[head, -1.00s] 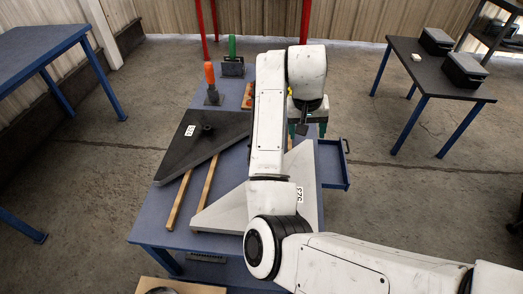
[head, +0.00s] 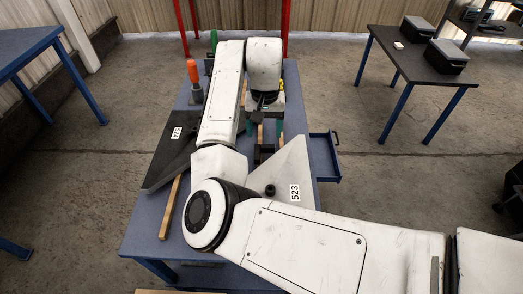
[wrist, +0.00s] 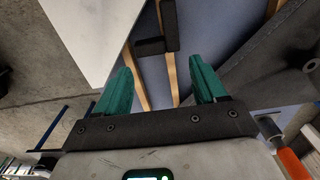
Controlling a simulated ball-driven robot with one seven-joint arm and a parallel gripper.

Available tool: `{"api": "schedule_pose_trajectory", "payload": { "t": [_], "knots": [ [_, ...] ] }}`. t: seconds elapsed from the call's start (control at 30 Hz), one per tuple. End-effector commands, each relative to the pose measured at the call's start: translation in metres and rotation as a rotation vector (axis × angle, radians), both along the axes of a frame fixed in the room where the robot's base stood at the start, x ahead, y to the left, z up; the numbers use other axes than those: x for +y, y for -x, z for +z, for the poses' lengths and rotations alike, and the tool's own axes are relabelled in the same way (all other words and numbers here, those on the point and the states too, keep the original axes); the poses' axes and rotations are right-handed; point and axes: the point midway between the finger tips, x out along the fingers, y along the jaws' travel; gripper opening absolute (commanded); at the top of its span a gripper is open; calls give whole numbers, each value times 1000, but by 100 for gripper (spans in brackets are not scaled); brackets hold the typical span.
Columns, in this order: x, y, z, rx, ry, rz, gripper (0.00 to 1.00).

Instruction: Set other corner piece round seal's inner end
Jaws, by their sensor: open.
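A black L-shaped piece (wrist: 170,32), which looks like a corner piece, lies across the wooden strips in the wrist view; it also shows between the panels in the head view (head: 263,153). My gripper (wrist: 164,78) is open and empty, its teal fingers apart, with the L-shaped piece beyond the fingertips. In the head view my gripper (head: 265,130) hangs over the blue table just behind that piece. I cannot pick out the seal or its inner end.
A dark triangular panel (head: 158,155) lies left on the blue table (head: 142,225), partly behind my arm. A pale panel (head: 293,170) marked 523 lies right. An orange-handled tool (head: 193,72) stands at the back left. An open drawer (head: 325,157) juts out at the right.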

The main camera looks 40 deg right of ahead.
Motion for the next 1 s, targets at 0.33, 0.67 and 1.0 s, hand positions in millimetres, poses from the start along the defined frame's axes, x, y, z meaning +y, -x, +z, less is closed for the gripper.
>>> {"api": "schedule_pose_trajectory", "payload": {
  "t": [0.33, 0.67, 1.0],
  "knots": [
    [4, 6, -44, 1, -1, 1, 70],
    [4, 6, -47, 1, -1, 1, 66],
    [4, 5, -47, 0, 0, 1, 34]
  ]
}}
